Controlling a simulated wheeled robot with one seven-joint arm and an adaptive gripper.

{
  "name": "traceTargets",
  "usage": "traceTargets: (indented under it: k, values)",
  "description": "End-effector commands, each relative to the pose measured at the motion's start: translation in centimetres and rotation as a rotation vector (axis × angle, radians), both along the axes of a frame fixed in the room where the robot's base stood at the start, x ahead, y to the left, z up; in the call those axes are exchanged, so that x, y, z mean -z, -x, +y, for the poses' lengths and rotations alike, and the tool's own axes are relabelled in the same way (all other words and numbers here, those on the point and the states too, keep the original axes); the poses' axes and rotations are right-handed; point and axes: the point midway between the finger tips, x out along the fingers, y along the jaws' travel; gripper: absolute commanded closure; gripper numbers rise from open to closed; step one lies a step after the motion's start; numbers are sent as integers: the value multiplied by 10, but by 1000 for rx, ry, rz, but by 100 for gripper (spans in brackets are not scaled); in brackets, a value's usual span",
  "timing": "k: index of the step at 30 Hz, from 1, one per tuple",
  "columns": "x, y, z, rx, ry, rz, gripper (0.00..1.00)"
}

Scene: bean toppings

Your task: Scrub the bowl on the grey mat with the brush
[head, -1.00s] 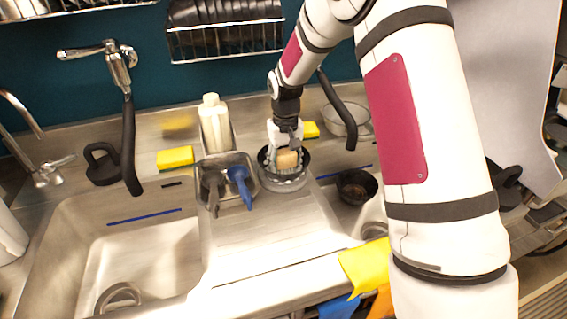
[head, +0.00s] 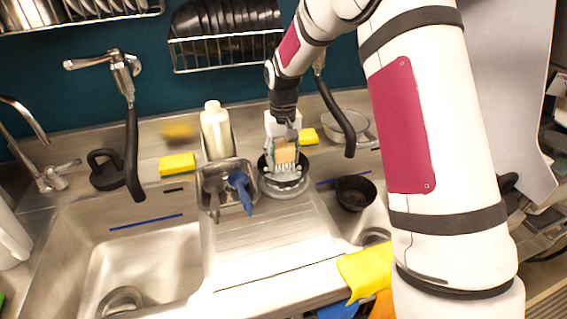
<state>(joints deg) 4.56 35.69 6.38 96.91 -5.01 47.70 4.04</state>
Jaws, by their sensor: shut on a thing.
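The dark bowl (head: 305,163) stands on the round grey mat (head: 285,190) on the steel counter, between the two basins. My gripper (head: 284,150) points down over the bowl and is shut on the brush (head: 285,153), whose tan block shows between the grey fingers. The brush is at the bowl's opening, toward its far side. Its lower end is small and partly hidden by the fingers, so I cannot tell whether it touches the bowl.
A metal caddy (head: 207,172) with a blue-handled tool (head: 239,185) stands close left of the mat. Behind it is a white bottle (head: 215,130). A small black bowl (head: 355,193) sits to the right. Yellow sponges (head: 177,164) and a black hose (head: 133,150) are nearby.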

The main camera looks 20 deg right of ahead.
Motion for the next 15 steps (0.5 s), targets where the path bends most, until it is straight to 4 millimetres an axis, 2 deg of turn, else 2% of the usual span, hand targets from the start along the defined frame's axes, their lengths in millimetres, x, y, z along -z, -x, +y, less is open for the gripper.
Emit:
traceTargets:
  k: [15]
  values:
    - [-48, 0, 0, -1, 0, -3, 72]
